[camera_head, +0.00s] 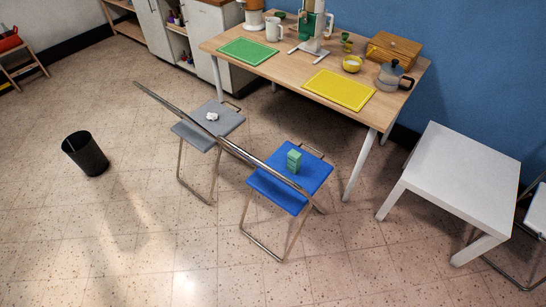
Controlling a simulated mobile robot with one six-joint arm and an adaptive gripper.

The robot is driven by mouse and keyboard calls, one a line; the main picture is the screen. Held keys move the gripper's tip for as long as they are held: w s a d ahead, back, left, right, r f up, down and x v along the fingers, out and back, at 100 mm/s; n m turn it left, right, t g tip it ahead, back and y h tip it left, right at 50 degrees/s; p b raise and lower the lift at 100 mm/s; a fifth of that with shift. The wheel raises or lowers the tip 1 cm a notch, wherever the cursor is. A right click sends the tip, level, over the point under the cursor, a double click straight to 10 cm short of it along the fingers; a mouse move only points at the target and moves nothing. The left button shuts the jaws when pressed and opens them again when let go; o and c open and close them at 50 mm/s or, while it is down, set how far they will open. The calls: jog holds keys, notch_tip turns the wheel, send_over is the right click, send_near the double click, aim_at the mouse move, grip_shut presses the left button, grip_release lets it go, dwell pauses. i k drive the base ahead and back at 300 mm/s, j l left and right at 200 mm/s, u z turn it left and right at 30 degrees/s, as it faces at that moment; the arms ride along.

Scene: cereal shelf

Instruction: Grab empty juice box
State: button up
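A small green box (294,160), which looks like the juice box, stands upright on the seat of a blue folding chair (315,174). Whether the box is empty cannot be seen. My gripper is not in view.
A grey folding chair (228,118) holds a crumpled white item (212,116). Behind stands a wooden table (295,68) with mats, cups and a moka pot. A white side table (462,170) is at right, a black bin (86,153) at left. Front floor is clear.

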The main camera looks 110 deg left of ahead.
aim_at(295, 158)
jog(key=u, duration=3.45)
jog(key=i+j, duration=0.7)
jog(key=i, duration=0.2)
jog(key=i+j+z, duration=0.15)
jog(key=i+j, duration=0.55)
jog(key=i, duration=0.2)
